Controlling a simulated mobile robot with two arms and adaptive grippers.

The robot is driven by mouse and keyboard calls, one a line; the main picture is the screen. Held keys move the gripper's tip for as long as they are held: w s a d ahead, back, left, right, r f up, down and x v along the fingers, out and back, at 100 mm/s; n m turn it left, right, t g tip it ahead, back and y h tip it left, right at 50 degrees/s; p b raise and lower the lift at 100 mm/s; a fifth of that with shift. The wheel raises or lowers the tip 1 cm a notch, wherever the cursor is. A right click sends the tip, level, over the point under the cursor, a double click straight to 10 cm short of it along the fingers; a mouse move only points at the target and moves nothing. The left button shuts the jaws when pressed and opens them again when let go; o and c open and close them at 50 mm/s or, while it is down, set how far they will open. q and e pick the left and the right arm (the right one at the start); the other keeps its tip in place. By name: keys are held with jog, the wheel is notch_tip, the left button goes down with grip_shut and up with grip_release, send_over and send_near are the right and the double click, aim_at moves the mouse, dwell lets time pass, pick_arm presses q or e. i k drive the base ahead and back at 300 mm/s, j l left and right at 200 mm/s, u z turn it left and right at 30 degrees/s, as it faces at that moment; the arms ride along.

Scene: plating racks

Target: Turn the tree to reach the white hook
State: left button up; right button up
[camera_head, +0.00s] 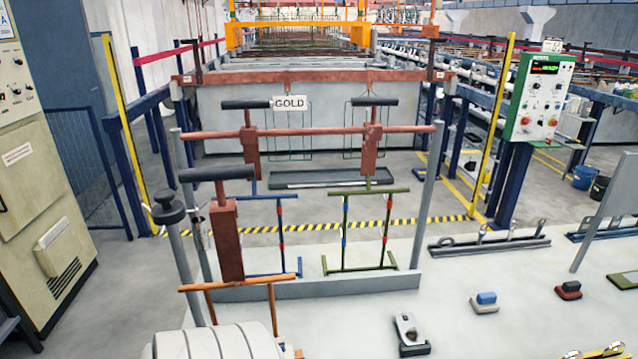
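No thing is plainly a tree with a white hook. Rack frames stand or hang around a red-brown crossbar (310,132): a blue frame (281,235), a green frame (344,232) and an orange frame (238,283) in front. A red-brown block (226,240) with a black handle (215,174) is above the orange frame. At the bottom right corner, small white pieces (614,346) sit on a yellow part (590,353) cut off by the picture edge; I cannot tell whether one is a hook.
A grey post (433,190) supports the crossbar's right side. A GOLD sign (289,103) hangs behind. A control box (538,98) stands right, a cabinet (35,200) left.

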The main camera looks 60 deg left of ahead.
aim_at(167, 211)
jog(key=u, duration=2.85)
jog(key=j, duration=0.4)
jog(key=k+j+z, duration=0.15)
jog(key=j, duration=0.2)
